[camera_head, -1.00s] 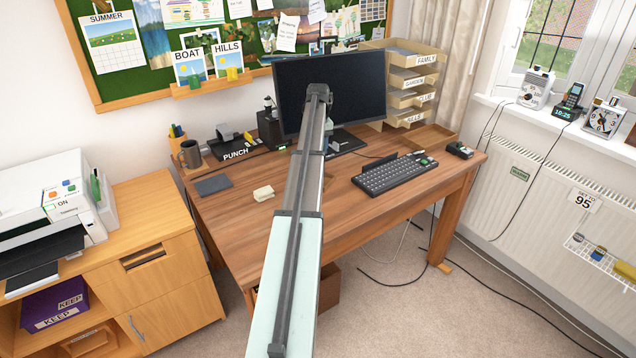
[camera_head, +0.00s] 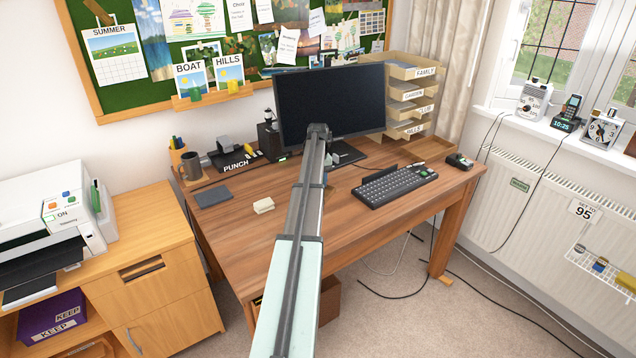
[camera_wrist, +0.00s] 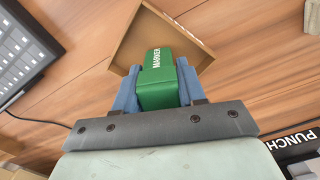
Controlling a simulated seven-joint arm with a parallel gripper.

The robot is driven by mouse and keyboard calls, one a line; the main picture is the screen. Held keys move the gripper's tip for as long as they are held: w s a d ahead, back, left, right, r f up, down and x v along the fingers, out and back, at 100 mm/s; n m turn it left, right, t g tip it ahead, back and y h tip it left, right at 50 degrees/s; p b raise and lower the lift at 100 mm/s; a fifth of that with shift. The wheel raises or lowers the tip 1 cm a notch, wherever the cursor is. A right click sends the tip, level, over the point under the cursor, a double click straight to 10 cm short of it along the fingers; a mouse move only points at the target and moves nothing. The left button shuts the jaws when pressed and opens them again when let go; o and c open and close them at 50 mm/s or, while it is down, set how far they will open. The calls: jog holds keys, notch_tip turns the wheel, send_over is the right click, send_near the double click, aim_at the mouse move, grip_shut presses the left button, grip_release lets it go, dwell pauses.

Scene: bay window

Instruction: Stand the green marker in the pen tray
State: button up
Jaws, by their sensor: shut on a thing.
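The green marker (camera_wrist: 158,72), with white lettering, is in my gripper (camera_wrist: 157,88) in the wrist view. The blue fingers are shut on it from both sides. A shallow open brown tray (camera_wrist: 150,33), which looks like the pen tray, lies beyond the marker with its rim around the marker's end in the picture. I cannot tell whether the marker is above it or inside it.
The keyboard (camera_head: 396,185) is right of my arm, and the monitor (camera_head: 331,105) stands behind. A cream block (camera_head: 263,205) lies to the left. The punch (camera_head: 236,162) and a mug (camera_head: 190,168) are at the back left. The desk front is clear.

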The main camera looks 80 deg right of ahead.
jog(key=shift+f, duration=0.2)
jog(key=o, duration=1.1)
jog(key=shift+c, duration=0.2)
notch_tip(320, 180, up, 12)
jog(key=shift+r, duration=0.15)
dwell(0.3)
